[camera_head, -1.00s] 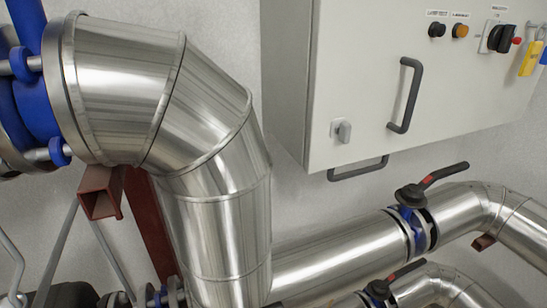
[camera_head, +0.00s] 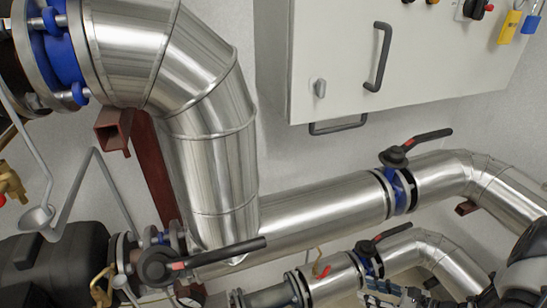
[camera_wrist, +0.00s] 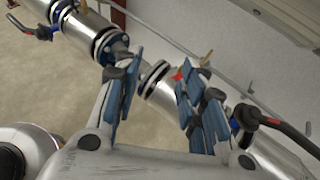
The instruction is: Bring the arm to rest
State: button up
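My gripper (camera_wrist: 158,92) is open in the wrist view, with its blue-padded fingers spread apart and nothing between them. Beyond the fingers runs a silver pipe (camera_wrist: 160,82) with flanges and a small red handle (camera_wrist: 178,76). In the head view my gripper (camera_head: 388,291) shows only in part at the bottom right edge, beside the lower pipes. My dark and grey arm enters there from the right. Whether the gripper touches any pipe cannot be told.
A large silver pipe (camera_head: 208,140) bends down at the left. Black valve levers (camera_head: 418,147) stick out from the lower pipes, one at the lower left (camera_head: 205,260). A white cabinet (camera_head: 430,60) hangs at the upper right. Bare floor (camera_wrist: 50,95) shows in the wrist view.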

jog(key=s+a+r+n+g+h, duration=0.15)
jog(key=a+r+n+g, duration=0.25)
jog(key=a+r+n, duration=0.45)
jog(key=s+a+r+n+g+h, duration=0.1)
jog(key=s+a+r+n+g, duration=0.25)
jog(key=r, duration=0.85)
jog(key=s+a+r+n+t+h, duration=0.3)
jog(key=s+r+n+h, duration=0.4)
jog(key=s+r+n, duration=0.5)
jog(key=shift+s+a+r+n, duration=0.15)
jog(key=shift+a+r+n, duration=0.35)
jog(key=shift+n, duration=0.6)
jog(key=shift+s+t, duration=0.1)
jog(key=shift+t, duration=0.15)
jog(key=shift+c, duration=0.6)
